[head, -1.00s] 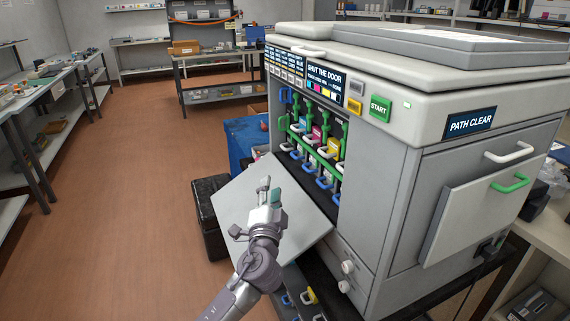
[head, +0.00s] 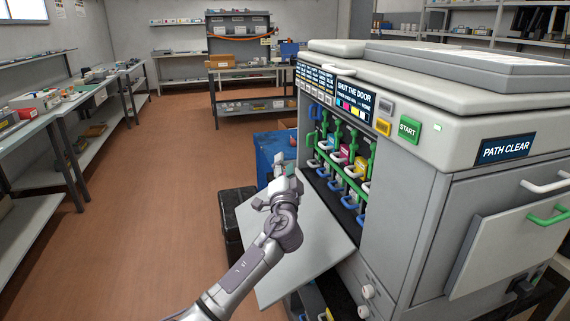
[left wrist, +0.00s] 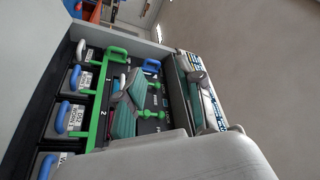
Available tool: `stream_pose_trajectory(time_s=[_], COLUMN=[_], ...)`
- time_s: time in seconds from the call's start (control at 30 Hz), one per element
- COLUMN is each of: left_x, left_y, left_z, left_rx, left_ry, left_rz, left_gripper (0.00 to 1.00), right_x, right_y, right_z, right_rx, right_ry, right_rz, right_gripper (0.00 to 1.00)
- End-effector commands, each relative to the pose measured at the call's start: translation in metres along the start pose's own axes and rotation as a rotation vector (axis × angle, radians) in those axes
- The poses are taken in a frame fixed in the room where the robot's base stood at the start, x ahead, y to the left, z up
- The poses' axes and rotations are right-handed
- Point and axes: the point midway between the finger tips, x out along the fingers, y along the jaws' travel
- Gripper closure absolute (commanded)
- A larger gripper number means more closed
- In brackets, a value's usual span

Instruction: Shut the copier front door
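The copier front door (head: 312,245) is a flat light-grey panel. It hangs open, folded down and outward from the front of the copier (head: 400,190). My left gripper (head: 284,172) is over the far left part of the door in the head view, and my forearm crosses the panel's left side. Its two teal-padded fingers (left wrist: 158,85) stand apart in the left wrist view with nothing between them. I cannot tell whether it touches the door. The open bay shows coloured cartridges (head: 343,155) and green levers (head: 371,150). My right gripper is in neither view.
The copier's display (head: 353,97) reads "SHUT THE DOOR", and a side label (head: 504,149) reads "PATH CLEAR". A blue bin (head: 272,150) and a black box (head: 236,210) stand beyond the door. The floor (head: 150,200) to the left is clear, up to side benches (head: 75,115).

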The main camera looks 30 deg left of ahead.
Motion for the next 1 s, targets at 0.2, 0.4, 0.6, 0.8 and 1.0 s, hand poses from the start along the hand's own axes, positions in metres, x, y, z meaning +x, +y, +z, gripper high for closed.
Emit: stream_pose_trajectory(time_s=[0.2, 0.4, 0.6, 0.8, 1.0], left_x=[0.0082, 0.0081, 0.0079, 0.0078, 0.0078], left_y=[-0.0001, -0.0001, -0.0001, 0.0, 0.0], left_z=[-0.0001, 0.0, 0.0, 0.0, 0.0], left_rx=[-0.001, -0.001, 0.0, 0.0, 0.0], left_ry=[0.0, 0.0, 0.0, 0.0, 0.0], left_rz=[0.0, 0.001, 0.0, 0.001, 0.001], left_gripper=[0.63, 0.65, 0.98, 1.0, 1.0], right_x=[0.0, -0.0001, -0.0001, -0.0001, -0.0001], right_y=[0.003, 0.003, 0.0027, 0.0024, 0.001], right_z=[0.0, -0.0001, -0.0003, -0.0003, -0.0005], right_rx=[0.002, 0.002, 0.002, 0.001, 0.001], right_ry=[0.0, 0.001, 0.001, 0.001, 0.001], right_rz=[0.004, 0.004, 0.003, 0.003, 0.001], right_gripper=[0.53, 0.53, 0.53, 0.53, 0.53])
